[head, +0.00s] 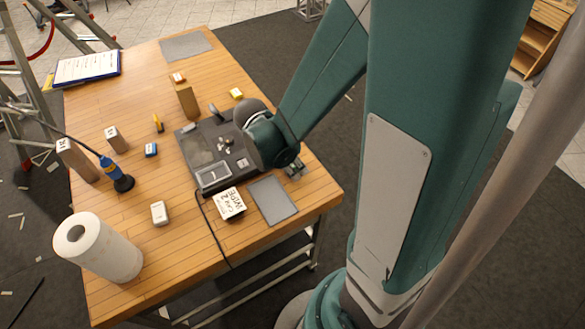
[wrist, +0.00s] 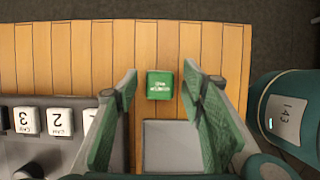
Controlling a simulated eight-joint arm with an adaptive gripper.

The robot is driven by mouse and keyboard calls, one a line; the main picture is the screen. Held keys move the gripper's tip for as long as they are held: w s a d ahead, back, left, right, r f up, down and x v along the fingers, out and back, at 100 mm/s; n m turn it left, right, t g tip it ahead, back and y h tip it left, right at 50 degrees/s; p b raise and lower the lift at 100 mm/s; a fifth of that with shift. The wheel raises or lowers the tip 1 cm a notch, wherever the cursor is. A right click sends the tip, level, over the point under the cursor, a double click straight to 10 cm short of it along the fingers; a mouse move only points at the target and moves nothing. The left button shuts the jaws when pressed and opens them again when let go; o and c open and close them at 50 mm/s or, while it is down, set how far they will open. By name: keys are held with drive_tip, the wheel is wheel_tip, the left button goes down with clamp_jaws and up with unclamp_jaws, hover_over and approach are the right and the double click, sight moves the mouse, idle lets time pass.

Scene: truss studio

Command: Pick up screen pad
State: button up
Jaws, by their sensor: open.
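A small green block (wrist: 159,85) with white lettering, too small to read fully, lies on the wooden table; it looks like the screen pad. My gripper (wrist: 159,79) is open, with its two green-padded fingers to either side of the block in the wrist view. Nothing is held between them, and I cannot tell the height left above the block. In the head view my gripper (head: 295,170) is low at the table's right edge, and the arm hides the green block there.
A dark console (head: 190,150) stands left of my gripper; its white CAM keys (wrist: 59,121) show in the wrist view. A grey mat (head: 273,200) lies just in front. A white labelled box (head: 229,203), paper roll (head: 95,245) and several small blocks share the table (head: 185,265).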

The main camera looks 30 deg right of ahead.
drive_tip(key=c, duration=1)
drive_tip(key=shift+o, duration=0.2)
drive_tip(key=shift+r, duration=0.15)
drive_tip(key=shift+r+p, duration=0.65)
drive_tip(key=shift+r, duration=4.2)
